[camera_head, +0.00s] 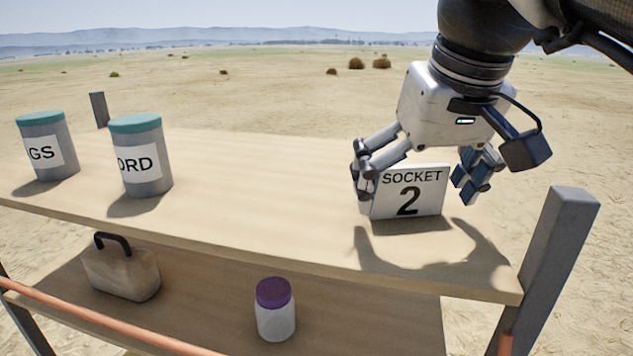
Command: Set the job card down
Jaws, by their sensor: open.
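The job card (409,192) is a white upright block reading "SOCKET 2". It stands on the right part of the upper tabletop (250,205), with a shadow just in front of it. My gripper (416,178) is open around the card, coming down from the upper right. Its left fingers are at the card's left edge and partly overlap it. Its right fingers are a little apart from the card's right edge. I cannot tell whether the left fingers touch the card.
Two grey canisters with teal lids stand at the left: one labelled "GS" (45,151), the other "ORD" (145,160). The lower shelf holds a tan case (122,275) and a purple-lidded jar (275,315). A grey post (560,255) rises at the right corner. The upper tabletop's middle is clear.

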